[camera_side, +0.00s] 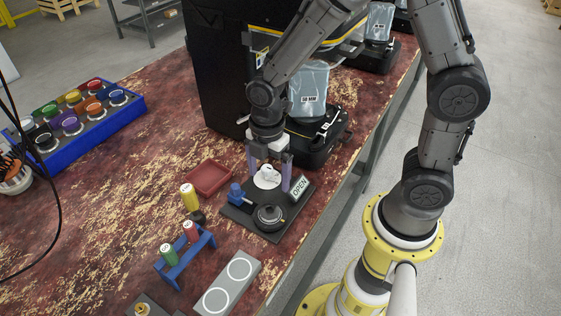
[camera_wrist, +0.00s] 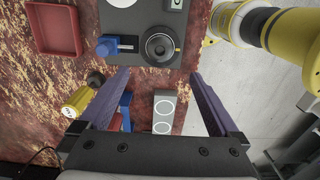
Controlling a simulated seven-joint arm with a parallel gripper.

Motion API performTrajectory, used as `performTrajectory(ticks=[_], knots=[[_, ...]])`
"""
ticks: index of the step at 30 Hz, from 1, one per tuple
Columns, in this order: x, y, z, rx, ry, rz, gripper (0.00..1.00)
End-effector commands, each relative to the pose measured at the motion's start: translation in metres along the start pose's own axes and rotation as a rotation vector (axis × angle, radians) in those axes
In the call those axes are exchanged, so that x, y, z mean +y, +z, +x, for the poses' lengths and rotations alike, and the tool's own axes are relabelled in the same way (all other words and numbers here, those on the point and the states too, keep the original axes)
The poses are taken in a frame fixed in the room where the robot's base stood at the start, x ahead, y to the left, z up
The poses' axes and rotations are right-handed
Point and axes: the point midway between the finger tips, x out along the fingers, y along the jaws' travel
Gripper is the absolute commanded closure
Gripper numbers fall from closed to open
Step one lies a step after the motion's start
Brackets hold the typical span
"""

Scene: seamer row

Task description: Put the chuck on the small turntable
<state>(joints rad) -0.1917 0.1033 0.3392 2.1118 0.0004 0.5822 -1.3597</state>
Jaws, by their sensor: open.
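A dark plate (camera_side: 240,222) on the bench carries a dark, round, stepped piece (camera_side: 269,215), a blue clamp-like block (camera_side: 237,193) and a white disc (camera_side: 266,181). The round piece shows ringed in the wrist view (camera_wrist: 160,46). A small white thing sits at the disc between my fingers in the side view. I cannot tell for sure which piece is the chuck and which is the small turntable. My gripper (camera_side: 269,178) is open above the plate, with nothing visibly held. In the wrist view its fingers (camera_wrist: 160,73) are wide apart, pointing towards the plate.
An OPEN sign (camera_side: 300,187) stands at the plate's right edge. A red tray (camera_side: 208,179), a yellow cylinder (camera_side: 189,198), a blue rack (camera_side: 185,257) and a grey block with two white rings (camera_side: 228,286) are nearby. Black machines (camera_side: 222,75) stand behind. The bench's right edge is close.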

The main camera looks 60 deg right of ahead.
Motion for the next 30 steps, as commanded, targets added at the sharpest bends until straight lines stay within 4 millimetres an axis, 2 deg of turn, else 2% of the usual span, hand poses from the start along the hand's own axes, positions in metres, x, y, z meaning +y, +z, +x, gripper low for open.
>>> performTrajectory(ticks=[4, 7, 12, 15, 18, 22, 25, 30], knots=[[-0.005, 0.009, -0.036, 0.018, 0.064, 0.172, 0.02], [-0.018, 0.019, -0.074, 0.049, 0.133, 0.393, 0.02], [-0.057, 0.039, -0.131, 0.139, 0.246, 0.816, 0.02], [-0.083, 0.048, -0.154, 0.207, 0.300, 1.051, 0.02], [-0.106, 0.055, -0.169, 0.277, 0.341, 1.248, 0.02], [-0.128, 0.060, -0.177, 0.345, 0.368, 1.424, 0.02], [-0.136, 0.061, -0.180, 0.375, 0.377, 1.495, 0.02], [-0.139, 0.062, -0.180, 0.384, 0.377, 1.523, 0.02]])
